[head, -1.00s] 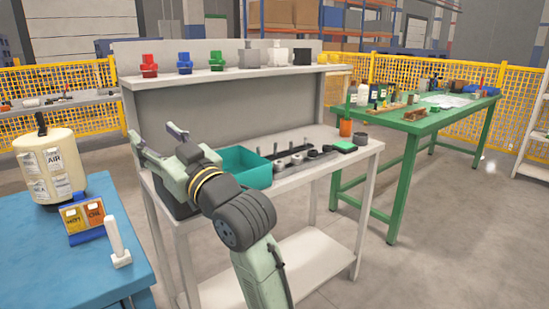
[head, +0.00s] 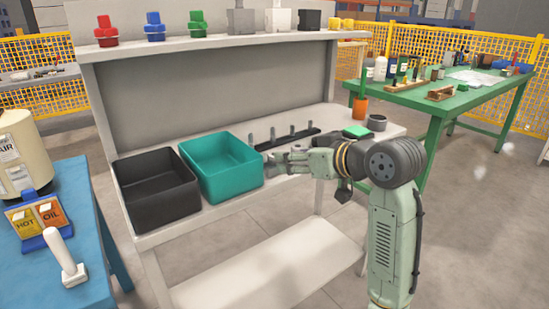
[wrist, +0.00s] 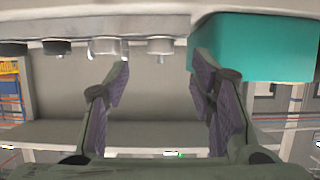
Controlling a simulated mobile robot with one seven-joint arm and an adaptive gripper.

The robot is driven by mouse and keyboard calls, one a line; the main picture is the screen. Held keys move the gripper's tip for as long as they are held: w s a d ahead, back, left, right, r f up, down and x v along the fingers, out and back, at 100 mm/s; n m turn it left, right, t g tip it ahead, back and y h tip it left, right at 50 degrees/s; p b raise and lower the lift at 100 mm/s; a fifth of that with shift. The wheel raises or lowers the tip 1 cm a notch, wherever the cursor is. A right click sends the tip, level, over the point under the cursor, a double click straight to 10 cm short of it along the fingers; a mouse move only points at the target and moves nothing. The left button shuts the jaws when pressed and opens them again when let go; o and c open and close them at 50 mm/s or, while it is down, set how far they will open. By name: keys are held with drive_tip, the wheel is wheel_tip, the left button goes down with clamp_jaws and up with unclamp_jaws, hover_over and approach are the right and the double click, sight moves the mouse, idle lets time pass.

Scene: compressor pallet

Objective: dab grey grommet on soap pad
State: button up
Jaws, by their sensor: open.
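The soap pad appears to be the green pad (head: 357,131) at the right of the bench top. I cannot tell which is the task's grey grommet. My gripper (wrist: 160,72) is open and empty, with one light grey grommet beyond the gap between its fingers.
The teal bin (head: 205,183) and a black bin (head: 155,222) stand left of my gripper. A dark rail with upright pegs (head: 300,138) lies behind it. A grey cup (head: 376,122) and an orange container (head: 360,110) stand near the pad. The lower shelf (head: 275,265) is clear.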

sight(272, 154)
drive_tip(key=x, duration=0.7)
drive_tip(key=shift+w+a+r, duration=0.15)
drive_tip(key=shift+a+r, duration=0.05)
drive_tip(key=c, duration=1)
